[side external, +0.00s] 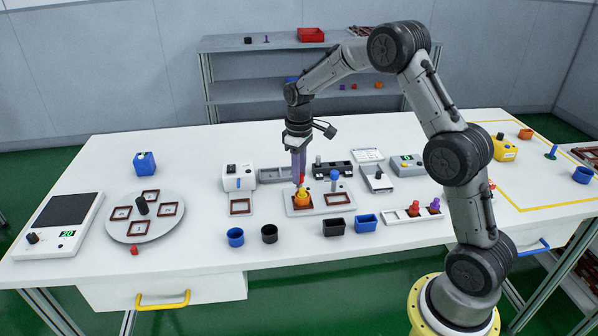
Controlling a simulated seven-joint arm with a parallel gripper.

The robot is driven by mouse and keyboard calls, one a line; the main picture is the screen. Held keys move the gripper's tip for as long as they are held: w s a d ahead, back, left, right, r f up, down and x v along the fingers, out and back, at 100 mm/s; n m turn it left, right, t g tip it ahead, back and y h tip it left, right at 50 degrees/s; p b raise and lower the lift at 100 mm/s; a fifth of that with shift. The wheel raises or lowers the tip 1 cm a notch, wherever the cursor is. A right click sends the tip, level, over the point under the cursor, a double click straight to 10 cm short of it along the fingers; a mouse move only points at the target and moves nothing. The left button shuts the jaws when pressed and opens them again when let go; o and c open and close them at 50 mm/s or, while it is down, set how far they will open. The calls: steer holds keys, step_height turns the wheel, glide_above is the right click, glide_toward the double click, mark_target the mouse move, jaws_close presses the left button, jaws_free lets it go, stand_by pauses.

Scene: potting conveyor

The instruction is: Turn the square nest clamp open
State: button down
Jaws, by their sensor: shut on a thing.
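A pale fixture plate (318,209) stands mid-table. A square dark-red frame (337,199) lies on its right part, with a blue-topped post (334,176) behind it. A yellow-and-orange piece (303,200) sits on the left part. My gripper (300,175) points straight down over this left part, its purple fingers shut on a red knob (301,180) just above the yellow piece. The fingers partly hide the knob. I cannot tell whether it belongs to the piece or to a clamp, nor how any clamp is turned.
A white device (238,178) is left of the fixture. Blue and black cups (235,237) and boxes (366,224) stand in front. A rack with colored plugs (420,215) is at right. A round turntable (120,225) is at left. The front-left table is mostly clear.

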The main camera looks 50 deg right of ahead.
steer(key=m, duration=0.6)
steer(key=shift+r+m, duration=0.1)
steer(key=shift+m, duration=0.2)
steer(key=m, duration=0.6)
steer(key=shift+d+m, duration=0.1)
steer(key=shift+m, duration=0.2)
steer(key=c, duration=0.7)
jaws_free()
steer(key=shift+o, duration=0.2)
step_height(320, 180, up, 14)
